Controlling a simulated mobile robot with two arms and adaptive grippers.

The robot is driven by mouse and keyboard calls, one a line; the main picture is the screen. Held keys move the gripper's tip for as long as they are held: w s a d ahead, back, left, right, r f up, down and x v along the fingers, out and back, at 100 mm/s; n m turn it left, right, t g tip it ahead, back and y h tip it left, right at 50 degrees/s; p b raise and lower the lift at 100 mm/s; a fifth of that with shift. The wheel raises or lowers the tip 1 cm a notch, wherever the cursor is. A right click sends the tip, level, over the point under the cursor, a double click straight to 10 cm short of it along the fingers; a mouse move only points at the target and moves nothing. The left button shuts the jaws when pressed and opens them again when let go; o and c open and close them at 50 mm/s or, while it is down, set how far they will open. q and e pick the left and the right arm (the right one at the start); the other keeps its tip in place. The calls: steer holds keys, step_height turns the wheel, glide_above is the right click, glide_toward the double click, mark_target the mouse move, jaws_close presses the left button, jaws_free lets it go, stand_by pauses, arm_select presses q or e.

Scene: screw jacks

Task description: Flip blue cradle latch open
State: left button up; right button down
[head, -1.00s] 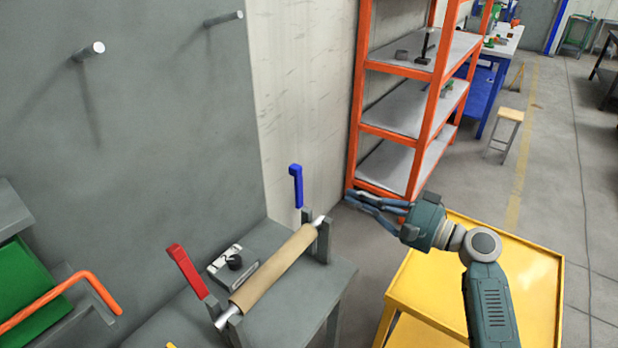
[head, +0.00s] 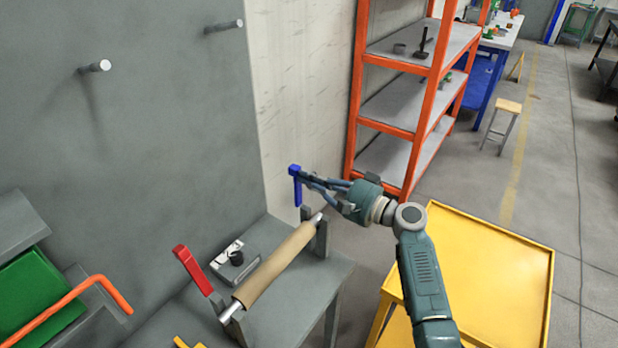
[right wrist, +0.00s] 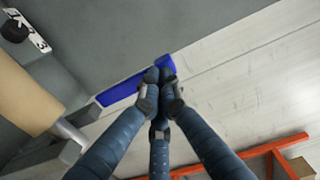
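The blue cradle latch (head: 296,185) stands upright at the far right end of the cradle, with a short bend at its top. It also shows in the right wrist view (right wrist: 120,92), partly hidden by my fingertips. My right gripper (head: 306,180) reaches in from the right, at the upper part of the blue latch. In the right wrist view its fingertips (right wrist: 160,82) are drawn together over the latch, seemingly touching it; I see no clear grip around it. A tan roll (head: 278,264) on a metal shaft lies across the cradle. My left gripper is out of view.
A red latch (head: 192,268) stands tilted at the near end. A small grey box with a black knob (head: 236,257) sits behind the roll. A yellow cart (head: 490,270) stands right, an orange shelf (head: 391,130) behind. An orange bar (head: 60,307) is at lower left.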

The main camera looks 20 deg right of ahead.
mark_target(297, 172)
steer(key=shift+r, duration=0.1)
steer(key=w+a+g+h+p, duration=0.1)
steer(key=p, duration=0.1)
steer(key=w+a+g+p, duration=0.1)
steer(key=w+p, duration=0.1)
steer(key=p, duration=0.1)
steer(key=shift+a+h, duration=0.2)
steer(key=shift+h, duration=0.2)
steer(key=shift+r+p, duration=0.1)
steer(key=shift+p, duration=0.2)
